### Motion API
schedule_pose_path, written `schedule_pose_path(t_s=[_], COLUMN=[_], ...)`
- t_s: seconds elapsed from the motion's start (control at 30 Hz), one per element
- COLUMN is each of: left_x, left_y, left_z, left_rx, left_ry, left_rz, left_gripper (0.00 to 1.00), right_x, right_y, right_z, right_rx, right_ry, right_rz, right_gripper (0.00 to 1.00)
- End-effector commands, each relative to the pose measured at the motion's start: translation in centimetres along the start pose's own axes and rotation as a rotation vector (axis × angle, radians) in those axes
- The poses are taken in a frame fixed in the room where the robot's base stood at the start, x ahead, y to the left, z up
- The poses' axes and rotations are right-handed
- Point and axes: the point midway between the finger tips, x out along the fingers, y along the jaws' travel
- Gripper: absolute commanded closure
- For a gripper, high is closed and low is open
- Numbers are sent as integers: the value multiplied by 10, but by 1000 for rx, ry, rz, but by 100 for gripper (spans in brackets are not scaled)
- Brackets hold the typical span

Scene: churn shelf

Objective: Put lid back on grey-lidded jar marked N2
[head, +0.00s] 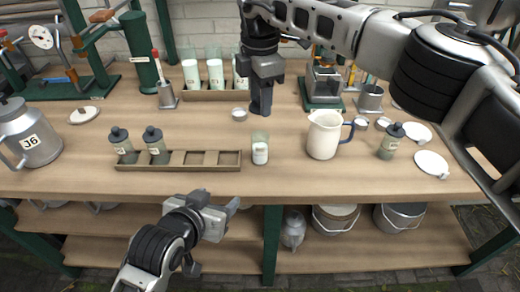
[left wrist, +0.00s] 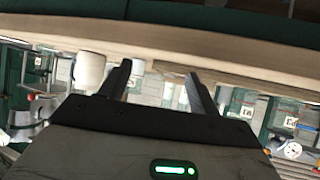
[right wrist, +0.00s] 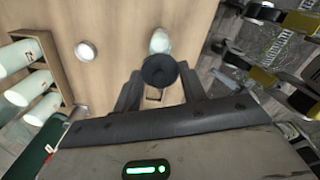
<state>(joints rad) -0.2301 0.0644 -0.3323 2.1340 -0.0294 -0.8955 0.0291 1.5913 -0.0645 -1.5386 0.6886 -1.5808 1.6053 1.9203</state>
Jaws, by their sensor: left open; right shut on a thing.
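An open glass jar (head: 260,149) with white contents and a pale label stands mid-table, right of the wooden tray; its marking is too small to read. My right gripper (head: 261,108) points down above and slightly behind this jar. In the right wrist view, it is shut on a dark grey round lid (right wrist: 159,71), with the jar (right wrist: 160,41) showing just beyond the lid, apart from it. Other grey-lidded jars stand in the tray (head: 122,146), (head: 157,147) and at right (head: 391,141). My left gripper (head: 230,212) is open and empty, in front of the table's front edge.
The wooden tray (head: 205,168) has empty compartments at its right. A cream jug (head: 325,135) stands right of the open jar. A small white disc (head: 240,114) lies behind it. A rack of white bottles (head: 215,96) stands at the back. A can marked J6 (head: 30,135) is at left.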

Motion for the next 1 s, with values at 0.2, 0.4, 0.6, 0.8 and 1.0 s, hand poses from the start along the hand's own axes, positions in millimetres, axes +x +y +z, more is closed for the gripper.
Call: schedule_pose_path(t_s=[0.2,0.4,0.6,0.8,1.0], left_x=[26,28,28,41,75], left_y=[29,33,33,34,36], left_z=[-60,-69,-69,-72,-82], left_rx=[39,45,44,44,44], left_ry=[236,274,272,271,271], left_rz=[59,69,68,67,68], left_gripper=[38,38,38,38,38], right_x=[-1,-1,-1,-1,-1], right_y=[0,0,0,0,0], right_z=[-1,0,0,0,0], right_rx=[14,14,13,12,12], right_ry=[0,0,0,0,0], right_rz=[0,0,0,0,0], right_gripper=[79,79,79,79,79])
